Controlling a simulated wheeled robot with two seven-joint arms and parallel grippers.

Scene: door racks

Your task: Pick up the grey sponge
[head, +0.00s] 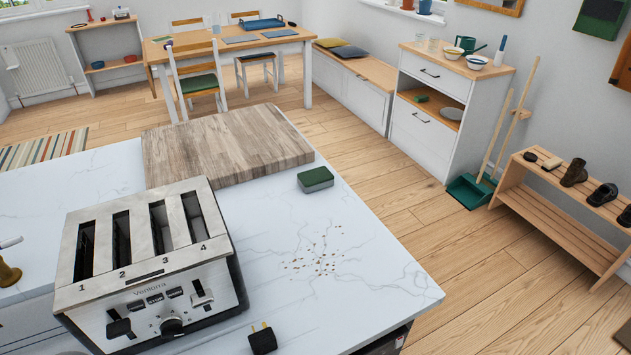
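A small block-shaped sponge (316,180) with a dark green top and grey sides lies flat on the white marble-look counter (365,240). It sits near the counter's right edge, just off the front right corner of a wooden board. Nothing lies on top of it. Neither of my grippers is in view.
A four-slot toaster (150,265) fills the front left of the counter, with a black plug (262,340) beside it. The thick wooden board (227,147) lies at the back. Crumbs (318,263) are scattered in front of the sponge. The counter right of the sponge is clear.

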